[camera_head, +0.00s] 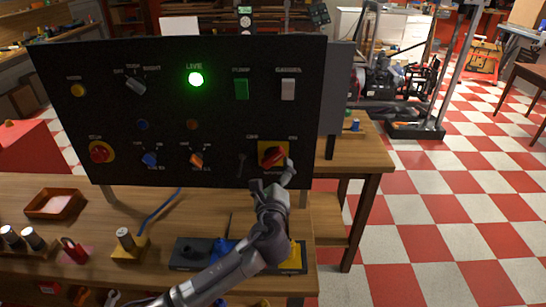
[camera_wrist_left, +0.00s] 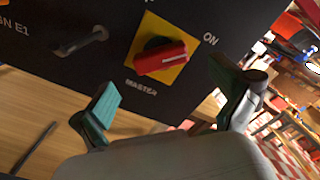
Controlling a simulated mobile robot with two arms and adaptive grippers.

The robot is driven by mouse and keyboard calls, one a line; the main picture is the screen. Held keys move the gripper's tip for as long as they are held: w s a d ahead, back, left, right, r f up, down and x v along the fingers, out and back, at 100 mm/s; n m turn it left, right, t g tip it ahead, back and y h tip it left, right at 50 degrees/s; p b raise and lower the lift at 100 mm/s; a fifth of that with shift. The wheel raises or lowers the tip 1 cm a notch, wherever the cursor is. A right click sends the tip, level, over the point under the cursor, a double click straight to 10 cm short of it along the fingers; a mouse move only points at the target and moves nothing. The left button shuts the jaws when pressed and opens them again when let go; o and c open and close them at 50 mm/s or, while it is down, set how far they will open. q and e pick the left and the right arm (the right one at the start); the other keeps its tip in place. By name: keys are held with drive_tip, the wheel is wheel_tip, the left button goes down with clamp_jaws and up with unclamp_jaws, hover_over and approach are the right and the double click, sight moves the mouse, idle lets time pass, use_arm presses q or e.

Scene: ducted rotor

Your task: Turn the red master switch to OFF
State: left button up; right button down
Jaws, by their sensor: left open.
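The red master switch (camera_head: 272,157) is a red rotary knob on a yellow plate at the lower right of the black panel. In the left wrist view the knob (camera_wrist_left: 160,58) lies slanted, with its white mark toward the right end, on the side of the "ON" label. My left gripper (camera_head: 280,178) is just below and in front of the switch. In the left wrist view the green-padded fingers of this gripper (camera_wrist_left: 165,100) are spread apart, with the knob beyond the gap between them and apart from both. My right gripper is not in view.
The black panel (camera_head: 130,115) stands on a wooden bench (camera_head: 165,235). A lit green LIVE lamp (camera_head: 196,79) is near its top. A small lever (camera_head: 242,160) sits left of the switch. A red stop button (camera_head: 101,152) is at lower left. Checkered floor is open at right.

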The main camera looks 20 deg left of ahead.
sight(273, 161)
use_arm(q)
drive_tip(key=x, duration=0.6)
drive_tip(key=shift+f+p, duration=0.1)
drive_tip(key=shift+p, duration=0.2)
drive_tip(key=shift+c, duration=0.3)
drive_tip(key=c, duration=1.1)
